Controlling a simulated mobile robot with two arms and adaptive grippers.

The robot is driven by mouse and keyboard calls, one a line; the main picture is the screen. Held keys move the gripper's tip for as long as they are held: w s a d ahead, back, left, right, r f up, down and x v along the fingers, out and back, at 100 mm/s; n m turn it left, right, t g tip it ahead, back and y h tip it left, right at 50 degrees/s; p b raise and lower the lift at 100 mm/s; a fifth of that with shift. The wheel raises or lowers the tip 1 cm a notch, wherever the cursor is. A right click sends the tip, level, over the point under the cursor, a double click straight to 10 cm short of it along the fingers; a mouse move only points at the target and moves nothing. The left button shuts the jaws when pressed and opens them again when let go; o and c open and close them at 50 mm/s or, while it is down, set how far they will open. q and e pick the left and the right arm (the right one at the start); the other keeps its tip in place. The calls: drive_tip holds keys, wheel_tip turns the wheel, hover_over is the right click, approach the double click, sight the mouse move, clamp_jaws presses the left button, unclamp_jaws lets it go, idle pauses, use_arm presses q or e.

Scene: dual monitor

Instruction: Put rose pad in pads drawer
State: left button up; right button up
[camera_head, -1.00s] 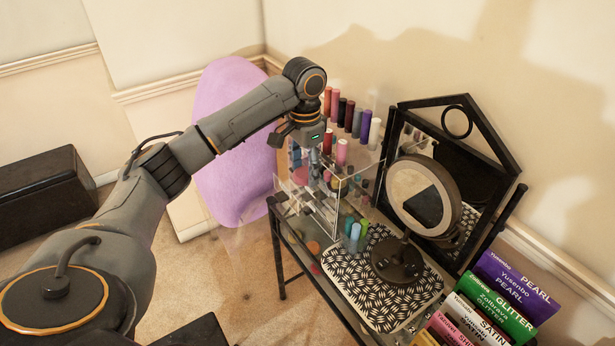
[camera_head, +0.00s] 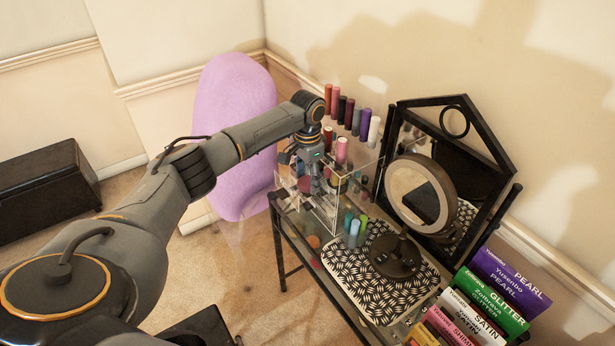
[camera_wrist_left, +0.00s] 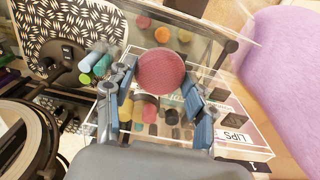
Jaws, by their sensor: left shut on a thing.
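The rose pad (camera_wrist_left: 161,72) is a round, dull pink-red disc. In the left wrist view it sits between the blue fingertips of my left gripper (camera_wrist_left: 154,80), which is shut on it. In the head view my left gripper (camera_head: 312,168) is low over the clear organizer (camera_head: 322,214) on the glass table, and the pad is hard to make out there. The wrist view shows the organizer's clear wall (camera_wrist_left: 245,152) with a "LIPS" label and small coloured items inside. I cannot tell which compartment is the pads drawer. My right gripper is not in view.
Lipsticks (camera_head: 352,116) stand behind the organizer. Bottles (camera_head: 354,230), a patterned mat (camera_head: 350,272), a round lamp mirror (camera_head: 424,190) and a framed mirror (camera_head: 470,140) are to its right. Labelled boxes (camera_head: 490,300) stand front right. A purple seat (camera_head: 232,130) is left.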

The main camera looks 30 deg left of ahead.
sight(308, 181)
use_arm(q)
drive_tip(key=o, duration=0.7)
drive_tip(key=shift+o, duration=0.2)
wheel_tip(308, 181, up, 12)
drive_tip(key=b, duration=0.2)
idle(0.4)
